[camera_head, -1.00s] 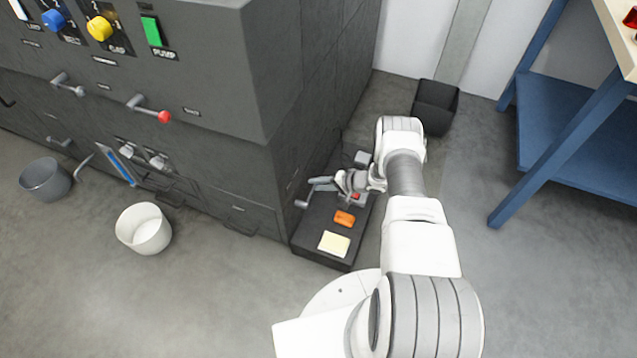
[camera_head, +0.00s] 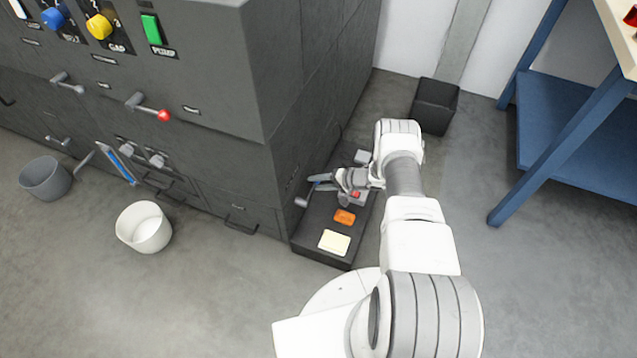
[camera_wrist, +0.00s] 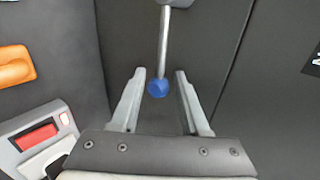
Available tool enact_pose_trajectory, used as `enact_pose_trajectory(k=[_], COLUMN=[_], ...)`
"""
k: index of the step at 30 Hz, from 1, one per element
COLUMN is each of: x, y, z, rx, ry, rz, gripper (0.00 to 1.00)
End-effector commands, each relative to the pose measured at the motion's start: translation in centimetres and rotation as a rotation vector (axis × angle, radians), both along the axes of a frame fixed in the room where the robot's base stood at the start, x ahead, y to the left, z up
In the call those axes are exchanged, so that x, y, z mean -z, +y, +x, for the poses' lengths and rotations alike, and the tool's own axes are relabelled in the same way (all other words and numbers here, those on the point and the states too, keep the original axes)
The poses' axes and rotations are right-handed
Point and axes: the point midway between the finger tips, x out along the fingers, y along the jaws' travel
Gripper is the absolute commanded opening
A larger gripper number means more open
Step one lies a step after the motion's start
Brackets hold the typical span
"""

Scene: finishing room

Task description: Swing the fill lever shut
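A lever with a bright metal rod (camera_wrist: 164,40) and a blue ball knob (camera_wrist: 158,88) shows in the wrist view against the dark machine side. No readable label marks it as the fill lever. My gripper (camera_wrist: 159,74) is open, with one finger on each side of the knob and a visible gap to both. In the head view my gripper (camera_head: 325,185) is low beside the right side of the machine (camera_head: 290,165), above a dark shelf (camera_head: 312,235). The lever is mostly hidden there by my gripper.
A grey hub (camera_head: 301,202) sticks out near the machine corner. A black bin (camera_head: 436,106) and blue bench (camera_head: 560,120) stand right.

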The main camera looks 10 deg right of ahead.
Motion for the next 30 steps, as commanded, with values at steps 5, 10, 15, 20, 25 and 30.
enact_pose_trajectory(k=[5, 10, 15, 20, 25, 30], x=[-0.7, -2.7, -5.1, -7.2, -8.8, -9.6], y=[-0.7, -2.9, -5.8, -8.4, -10.5, -11.5], z=[-0.5, -2.0, -4.1, -5.9, -7.4, -8.2], rx=[0.001, 0.002, 0.003, 0.002, 0.001, 0.001], ry=[0.001, 0.002, 0.002, 0.0, 0.001, -0.001], rz=[0.0, 0.0, -0.001, -0.001, -0.001, 0.0], gripper=[0.45, 0.45, 0.45, 0.45, 0.45, 0.45])
